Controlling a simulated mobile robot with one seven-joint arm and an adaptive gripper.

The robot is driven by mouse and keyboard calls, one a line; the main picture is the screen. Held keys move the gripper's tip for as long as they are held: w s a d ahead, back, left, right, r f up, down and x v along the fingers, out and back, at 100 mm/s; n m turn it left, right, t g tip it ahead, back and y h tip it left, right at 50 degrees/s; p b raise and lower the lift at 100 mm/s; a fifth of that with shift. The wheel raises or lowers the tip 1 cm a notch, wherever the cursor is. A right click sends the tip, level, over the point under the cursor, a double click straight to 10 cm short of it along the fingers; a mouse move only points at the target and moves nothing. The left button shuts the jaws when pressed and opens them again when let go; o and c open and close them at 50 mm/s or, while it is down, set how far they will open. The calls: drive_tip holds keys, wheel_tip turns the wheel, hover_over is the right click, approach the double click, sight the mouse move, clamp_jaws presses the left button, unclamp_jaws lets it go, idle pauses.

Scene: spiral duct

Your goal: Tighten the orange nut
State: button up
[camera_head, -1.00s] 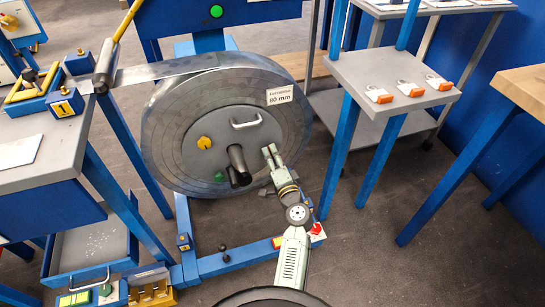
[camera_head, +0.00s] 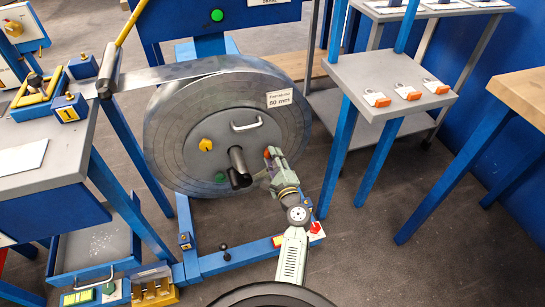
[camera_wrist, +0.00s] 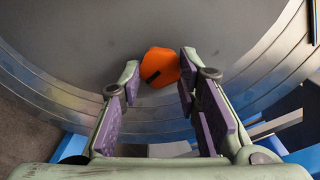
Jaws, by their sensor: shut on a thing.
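The orange nut (camera_wrist: 160,67) shows in the wrist view against the grey face of the disc, with a dark slot or mark on it. The gripper hides most of the nut there.
A dark spindle (camera_head: 238,166) sticks out from the plate left of my gripper, with a metal handle (camera_head: 246,126) above it and a yellow knob (camera_head: 206,144) farther left. A grey shelf (camera_head: 380,70) on blue legs stands at the right.

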drive_tip(key=shift+m, duration=0.7)
drive_tip(key=o, duration=1.1)
drive_tip(key=shift+o, duration=0.2)
drive_tip(key=v, duration=0.7)
drive_tip(key=shift+s, duration=0.25)
